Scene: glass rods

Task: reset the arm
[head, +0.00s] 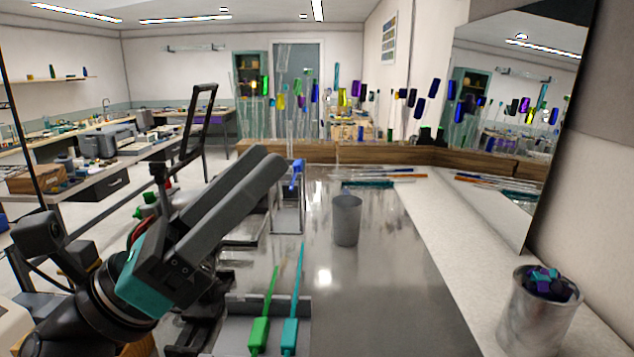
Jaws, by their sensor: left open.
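My left arm comes in from the left, with a black and teal wrist. The fingers are raised above the left part of the shiny metal work surface (385,290). My right gripper does not show.
A grey cup (346,220) stands mid-surface. A green-handled rod (263,318) and a teal-handled rod (291,320) lean in a grey tray (238,310) in front. A metal can (532,318) stands at right, by a mirror (510,120). Rods line the back ledge.

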